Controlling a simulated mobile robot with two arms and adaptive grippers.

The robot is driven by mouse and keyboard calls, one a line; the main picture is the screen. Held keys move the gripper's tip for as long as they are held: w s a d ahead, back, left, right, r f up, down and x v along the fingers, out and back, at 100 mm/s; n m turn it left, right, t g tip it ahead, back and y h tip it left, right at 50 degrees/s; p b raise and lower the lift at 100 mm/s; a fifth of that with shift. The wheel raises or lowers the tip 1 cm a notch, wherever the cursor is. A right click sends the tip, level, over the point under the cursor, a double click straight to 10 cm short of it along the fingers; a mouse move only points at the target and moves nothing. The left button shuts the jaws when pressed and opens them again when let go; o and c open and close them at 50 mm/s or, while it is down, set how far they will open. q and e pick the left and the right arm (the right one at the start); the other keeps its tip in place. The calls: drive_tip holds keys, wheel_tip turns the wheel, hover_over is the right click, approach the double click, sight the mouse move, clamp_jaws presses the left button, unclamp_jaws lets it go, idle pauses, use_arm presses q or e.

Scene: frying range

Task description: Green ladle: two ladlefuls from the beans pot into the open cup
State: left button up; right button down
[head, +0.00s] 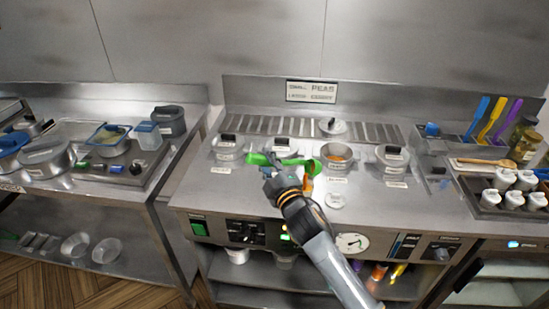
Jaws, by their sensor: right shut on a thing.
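My right gripper (272,183) reaches in from the lower right and is shut on the green ladle (290,161). The ladle lies roughly level across the front of the lidded second pot (281,147), its right end close to the open pot (337,166). Orange contents show in that open pot. Pot labels are too small to read, so I cannot tell which is the beans pot. A small pale round item, perhaps the open cup (336,201), is on the counter in front of the open pot. My left gripper is not in view.
Lidded pots stand at the left (228,154) and right (391,161) of the row. A loose lid (332,126) lies behind. An orange item (308,187) is beside my gripper. A tray of white-lidded cups (483,211) is at the right.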

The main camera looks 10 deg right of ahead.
wheel_tip(320, 180, down, 6)
drive_tip(key=a+n+b, duration=0.2)
drive_tip(key=n+b, duration=0.1)
drive_tip(key=n, duration=0.1)
drive_tip(key=shift+s+r+b, duration=0.2)
drive_tip(key=shift+s+b, duration=0.1)
drive_tip(key=shift+b, duration=0.05)
drive_tip(key=shift+a+n, duration=0.15)
drive_tip(key=shift+n, duration=0.15)
drive_tip(key=shift+r, duration=0.1)
idle(0.4)
